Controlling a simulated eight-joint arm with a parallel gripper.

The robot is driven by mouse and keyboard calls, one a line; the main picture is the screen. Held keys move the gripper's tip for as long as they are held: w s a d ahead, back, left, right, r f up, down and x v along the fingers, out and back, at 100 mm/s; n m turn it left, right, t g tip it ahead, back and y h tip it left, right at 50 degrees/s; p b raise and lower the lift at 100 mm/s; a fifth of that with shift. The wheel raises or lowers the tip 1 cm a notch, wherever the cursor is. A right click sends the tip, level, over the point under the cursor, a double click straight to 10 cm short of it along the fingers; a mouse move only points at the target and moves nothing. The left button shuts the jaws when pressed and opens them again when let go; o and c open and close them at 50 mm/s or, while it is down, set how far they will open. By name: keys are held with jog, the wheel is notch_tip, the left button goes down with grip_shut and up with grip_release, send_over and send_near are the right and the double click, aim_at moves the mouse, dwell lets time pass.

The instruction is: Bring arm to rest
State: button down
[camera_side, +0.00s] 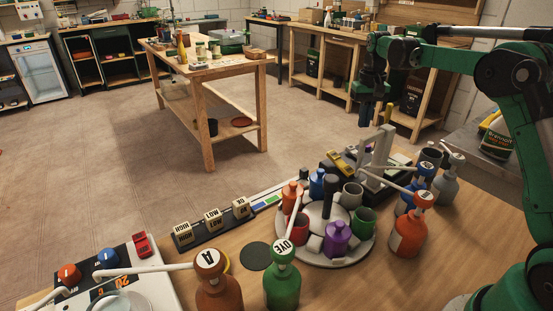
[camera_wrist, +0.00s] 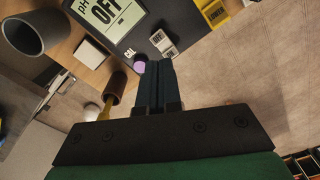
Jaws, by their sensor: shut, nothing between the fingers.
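My gripper (camera_side: 374,102) points down from my green arm at the right of the side view. It hangs in the air above the back right of the wooden bench, with nothing held. In the wrist view its dark fingers (camera_wrist: 159,84) are pressed together and empty.
A white carousel (camera_side: 345,259) with coloured bottles and cups stands on the bench below. An orange bottle (camera_side: 407,235) and a green DYE bottle (camera_side: 282,285) stand near it. A grey cup (camera_wrist: 36,33) shows in the wrist view. Open floor (camera_side: 110,150) lies beyond.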

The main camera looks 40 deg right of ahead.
jog(key=s+a+r+n+t, duration=0.5)
jog(key=s+a, duration=0.5)
jog(key=a, duration=0.5)
jog(key=s+a+f, duration=0.1)
jog(key=s+a+f+t, duration=0.1)
jog(key=s, duration=0.1)
jog(key=s+a+f+n+t, duration=0.1)
jog(key=shift+s+a+f, duration=0.2)
jog(key=shift+s+a, duration=0.05)
jog(key=shift+a, duration=0.15)
